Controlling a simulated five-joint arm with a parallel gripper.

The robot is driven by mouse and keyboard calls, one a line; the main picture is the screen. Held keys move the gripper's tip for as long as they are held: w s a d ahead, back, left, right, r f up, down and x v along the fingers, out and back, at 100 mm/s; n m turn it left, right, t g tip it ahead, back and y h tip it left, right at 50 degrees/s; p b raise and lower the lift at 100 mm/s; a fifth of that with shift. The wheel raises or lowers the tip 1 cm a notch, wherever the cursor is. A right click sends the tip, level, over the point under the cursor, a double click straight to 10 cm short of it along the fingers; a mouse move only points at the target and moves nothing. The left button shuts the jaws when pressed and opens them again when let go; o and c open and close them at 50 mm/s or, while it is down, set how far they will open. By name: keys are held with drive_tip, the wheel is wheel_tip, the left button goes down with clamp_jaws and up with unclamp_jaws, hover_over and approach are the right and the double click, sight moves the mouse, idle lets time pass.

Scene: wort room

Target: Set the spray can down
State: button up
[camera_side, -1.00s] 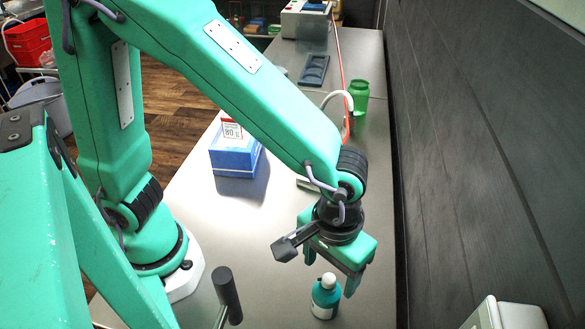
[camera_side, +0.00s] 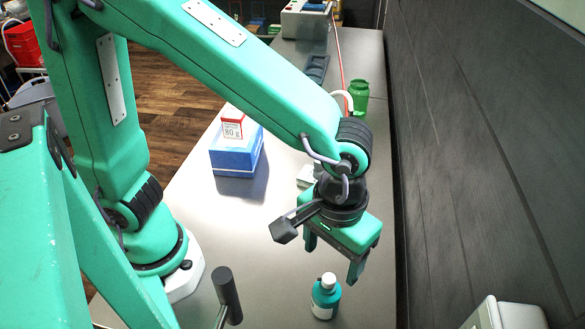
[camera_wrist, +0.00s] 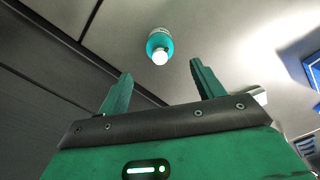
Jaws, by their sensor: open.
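The spray can (camera_side: 326,298) is a small teal bottle with a white cap and a pale label. It stands upright on the bench near its front end in the side view. In the wrist view the spray can (camera_wrist: 159,44) shows beyond the fingertips, between their lines. My gripper (camera_side: 331,263) is above the can and behind it in the side view, clear of it, with its fingers apart and nothing between them. The open fingers also show in the wrist view (camera_wrist: 160,72).
A blue box (camera_side: 237,152) with a small red and white "80 g" carton (camera_side: 232,124) stands mid-bench. A green bottle (camera_side: 359,97) is farther back, near the dark wall (camera_side: 470,140). A black-gripped handle (camera_side: 227,296) rises left of the can. The metal bench (camera_side: 270,230) around the can is clear.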

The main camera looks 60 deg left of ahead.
drive_tip(key=a+r+m+t, duration=0.1)
drive_tip(key=a+r, duration=0.3)
drive_tip(key=a, duration=0.8)
drive_tip(key=a+r+m+t, duration=0.1)
drive_tip(key=a+r+t, duration=0.3)
drive_tip(key=a, duration=0.8)
drive_tip(key=shift+s+a+r+t, duration=0.3)
drive_tip(key=shift+s+a+r, duration=0.1)
drive_tip(key=shift+r, duration=0.4)
